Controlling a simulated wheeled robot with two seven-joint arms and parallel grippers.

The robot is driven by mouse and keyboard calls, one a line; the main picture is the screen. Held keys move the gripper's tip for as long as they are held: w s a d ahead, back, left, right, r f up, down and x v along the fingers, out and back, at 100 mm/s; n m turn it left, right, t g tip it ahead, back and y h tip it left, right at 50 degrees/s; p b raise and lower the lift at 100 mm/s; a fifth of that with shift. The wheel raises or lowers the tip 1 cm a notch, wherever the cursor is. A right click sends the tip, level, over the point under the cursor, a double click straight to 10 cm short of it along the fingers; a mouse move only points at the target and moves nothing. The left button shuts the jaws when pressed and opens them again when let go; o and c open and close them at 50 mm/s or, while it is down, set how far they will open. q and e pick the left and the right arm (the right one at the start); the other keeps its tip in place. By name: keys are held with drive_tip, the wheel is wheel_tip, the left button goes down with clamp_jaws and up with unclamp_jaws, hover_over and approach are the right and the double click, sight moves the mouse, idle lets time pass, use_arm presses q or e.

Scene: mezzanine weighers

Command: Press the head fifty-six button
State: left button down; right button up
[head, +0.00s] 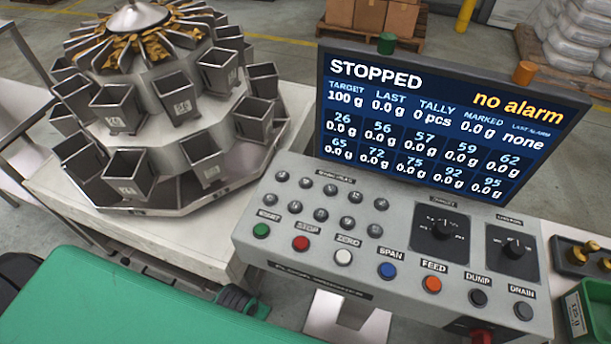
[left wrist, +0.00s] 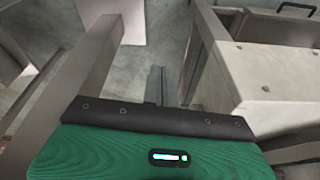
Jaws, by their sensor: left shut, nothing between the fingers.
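The grey control panel (head: 395,236) stands right of centre in the head view. Several small dark round buttons (head: 320,215) sit in two rows on its upper left. Their labels are too small to read, so I cannot tell which is head fifty-six. The screen (head: 440,125) behind it reads STOPPED and no alarm, with 56 at 0.0 g. My left gripper (left wrist: 156,86) shows as dark fingers, shut and empty, in the left wrist view, over the floor beside a pale machine housing. My right gripper is not in view.
Larger coloured buttons, including green (head: 261,231), red (head: 301,243) and orange (head: 432,284), line the panel's front. Two dark knobs (head: 441,230) are at its right. A multi-bucket weigher (head: 150,75) stands left of the panel. A green bin (head: 588,312) is at the far right.

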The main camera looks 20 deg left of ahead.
use_arm(q)
wheel_tip(320, 180, up, 28)
drive_tip(key=m+t+p, duration=0.1)
drive_tip(key=t+p, duration=0.1)
drive_tip(key=p, duration=0.4)
drive_tip(key=w+d+r+m+h, duration=0.1)
drive_tip(key=w+d+m, duration=0.1)
drive_tip(key=w+d, duration=0.1)
drive_tip(key=w+d+r+m+h, duration=0.1)
drive_tip(key=w+d+m+h, duration=0.1)
drive_tip(key=w+d+m, duration=0.1)
drive_tip(key=w+d+r+m+t+h, duration=0.1)
drive_tip(key=w+d+r+m, duration=0.1)
drive_tip(key=w+d, duration=0.2)
drive_tip(key=shift+w+m+h+b, duration=0.3)
drive_tip(key=shift+w+m+h, duration=0.1)
drive_tip(key=shift+w, duration=0.2)
drive_tip(key=w+m, duration=0.1)
drive_tip(key=w+d+r+m+h, duration=0.1)
drive_tip(key=w+m, duration=0.1)
drive_tip(key=w+d+m, duration=0.1)
drive_tip(key=shift+w+d+r+m+h, duration=0.2)
drive_tip(key=shift+w+r+m+h, duration=0.1)
drive_tip(key=shift+w+r+h, duration=0.1)
drive_tip(key=w+a+r+m, duration=0.4)
drive_tip(key=w+a, duration=0.3)
drive_tip(key=w, duration=0.4)
drive_tip(key=shift+a+r+m+h, duration=0.25)
drive_tip(key=shift+r+m+h, duration=0.15)
drive_tip(key=shift+r, duration=0.25)
